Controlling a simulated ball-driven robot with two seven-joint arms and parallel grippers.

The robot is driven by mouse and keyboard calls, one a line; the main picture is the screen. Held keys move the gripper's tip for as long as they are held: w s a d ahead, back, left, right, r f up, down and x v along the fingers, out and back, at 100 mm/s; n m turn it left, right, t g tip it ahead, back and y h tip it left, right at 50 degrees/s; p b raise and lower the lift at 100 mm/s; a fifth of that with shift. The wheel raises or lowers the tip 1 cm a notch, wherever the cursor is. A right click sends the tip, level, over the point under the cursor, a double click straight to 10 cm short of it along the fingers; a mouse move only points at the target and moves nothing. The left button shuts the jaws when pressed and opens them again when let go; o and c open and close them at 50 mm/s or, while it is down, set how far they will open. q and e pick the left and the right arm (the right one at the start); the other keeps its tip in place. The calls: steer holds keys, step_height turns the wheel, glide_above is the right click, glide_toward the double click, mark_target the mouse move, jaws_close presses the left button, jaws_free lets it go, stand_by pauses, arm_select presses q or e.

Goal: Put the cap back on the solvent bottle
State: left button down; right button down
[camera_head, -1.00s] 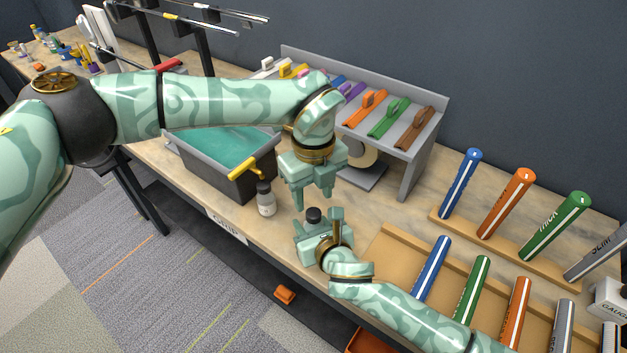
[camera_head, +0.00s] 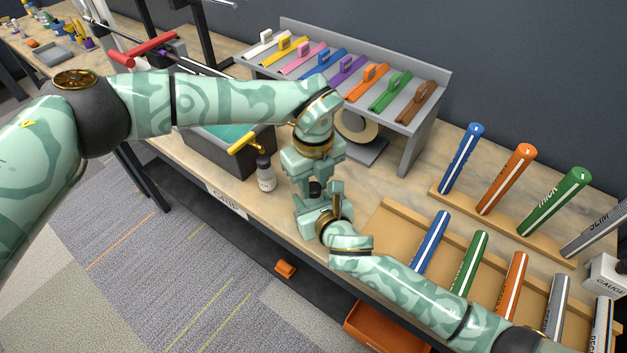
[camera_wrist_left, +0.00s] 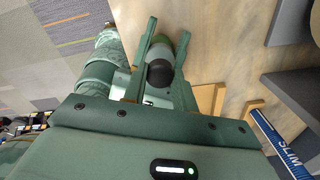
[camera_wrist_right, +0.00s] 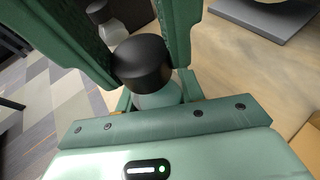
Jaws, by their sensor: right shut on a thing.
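A bottle with a black cap (camera_head: 314,188) is held upright in my right gripper (camera_head: 316,207); the right wrist view shows the cap (camera_wrist_right: 140,62) above a pale body (camera_wrist_right: 158,96). My right gripper is shut on that body, and its fingers are partly hidden. My left gripper (camera_head: 314,182) reaches down from above, its fingers apart on either side of the cap; the cap also shows in the left wrist view (camera_wrist_left: 160,74). I cannot tell whether the fingers touch the cap, or whether it is fully seated. A second small bottle (camera_head: 265,176) with a dark top stands to the left.
A grey bin (camera_head: 240,165) with a yellow handle stands behind the second bottle. A grey rack (camera_head: 405,150) of coloured tools is behind the grippers. Coloured tubes (camera_head: 430,240) lean on wooden racks at the right. The bench's front edge is close beneath my right arm.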

arm_select(q)
steer(key=m, duration=0.6)
steer(key=shift+m, duration=0.3)
steer(key=c, duration=1.1)
jaws_free()
steer(key=shift+r, duration=0.1)
steer(key=shift+r, duration=2.15)
steer(key=shift+c, duration=0.4)
